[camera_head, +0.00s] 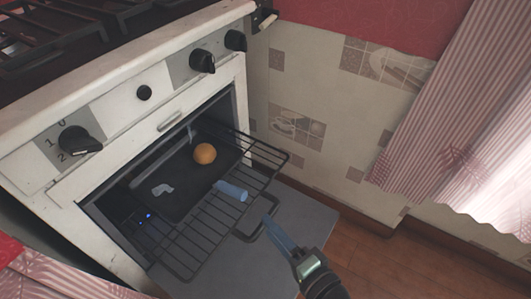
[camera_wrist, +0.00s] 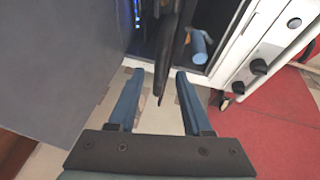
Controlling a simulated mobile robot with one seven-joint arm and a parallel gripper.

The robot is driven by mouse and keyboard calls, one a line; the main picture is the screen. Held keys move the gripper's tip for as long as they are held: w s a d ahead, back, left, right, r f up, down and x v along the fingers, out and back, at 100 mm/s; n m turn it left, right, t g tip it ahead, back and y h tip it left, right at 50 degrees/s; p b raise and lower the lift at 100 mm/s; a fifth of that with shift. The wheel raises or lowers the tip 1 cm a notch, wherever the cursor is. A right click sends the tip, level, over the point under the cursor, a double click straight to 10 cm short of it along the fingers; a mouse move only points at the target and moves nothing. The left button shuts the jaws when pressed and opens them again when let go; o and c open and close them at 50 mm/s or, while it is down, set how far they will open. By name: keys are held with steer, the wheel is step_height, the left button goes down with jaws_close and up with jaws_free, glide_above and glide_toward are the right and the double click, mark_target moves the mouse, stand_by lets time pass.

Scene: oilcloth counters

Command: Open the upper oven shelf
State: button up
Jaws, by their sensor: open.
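The white oven (camera_head: 105,110) stands with its grey door (camera_head: 310,212) folded down. A black wire shelf (camera_head: 185,245) sticks partly out of the oven above the door. A dark loop-shaped handle (camera_head: 252,235) is at the shelf's front edge. My gripper (camera_head: 271,226) is open beside this handle in the head view. In the wrist view, a dark bar (camera_wrist: 172,50), apparently the handle, reaches between the two blue fingertips of my gripper (camera_wrist: 159,72). Contact cannot be told.
A blue cylinder (camera_head: 232,191) and an orange ball (camera_head: 204,153) are at the shelf, with a small grey piece (camera_head: 163,189) further in. Black knobs (camera_head: 203,61) line the oven front. The tiled wall (camera_head: 325,110) and pink curtain (camera_head: 430,120) are at right.

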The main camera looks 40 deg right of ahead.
steer(key=s+r+p, duration=0.1)
steer(key=s+r, duration=0.1)
steer(key=s, duration=0.7)
steer(key=shift+a+p, duration=0.2)
steer(key=shift+p, duration=0.1)
steer(key=shift+f, duration=0.1)
